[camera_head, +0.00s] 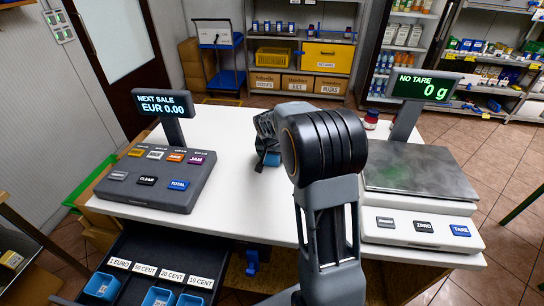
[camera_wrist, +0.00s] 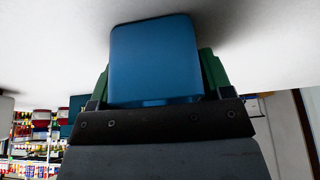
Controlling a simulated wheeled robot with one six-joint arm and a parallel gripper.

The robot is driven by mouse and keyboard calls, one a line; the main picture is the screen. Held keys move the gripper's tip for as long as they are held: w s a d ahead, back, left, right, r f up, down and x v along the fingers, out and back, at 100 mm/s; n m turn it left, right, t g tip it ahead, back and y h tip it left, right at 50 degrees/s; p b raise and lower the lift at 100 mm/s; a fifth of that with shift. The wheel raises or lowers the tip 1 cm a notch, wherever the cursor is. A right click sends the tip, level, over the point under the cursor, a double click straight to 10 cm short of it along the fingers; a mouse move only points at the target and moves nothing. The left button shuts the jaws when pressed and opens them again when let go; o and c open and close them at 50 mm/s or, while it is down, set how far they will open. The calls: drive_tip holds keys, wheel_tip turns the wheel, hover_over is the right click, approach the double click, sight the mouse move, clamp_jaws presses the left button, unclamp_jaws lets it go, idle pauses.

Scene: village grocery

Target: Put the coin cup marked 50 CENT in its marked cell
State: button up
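A blue coin cup (camera_wrist: 155,60) fills the middle of the wrist view, and part of it shows low on the white counter in the head view (camera_head: 272,160). No marking on it is readable. My gripper (camera_head: 266,138) reaches down behind my arm at the counter's middle. Its green fingers lie against both sides of the cup with no gap visible, so it looks shut on the cup. Blue cups stand by the 1 EURO (camera_head: 103,286), 20 CENT (camera_head: 158,297) and 10 CENT (camera_head: 191,299) labels.
The till keypad (camera_head: 160,178) with its display (camera_head: 162,103) stands left on the counter (camera_head: 235,205), above the drawer. A scale (camera_head: 420,185) stands right, with its display (camera_head: 424,87) behind it. The counter between till and my arm is clear. Stocked shelves stand behind.

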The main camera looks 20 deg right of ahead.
drive_tip(key=c, duration=0.6)
drive_tip(key=shift+r, duration=0.1)
drive_tip(key=shift+c, duration=0.2)
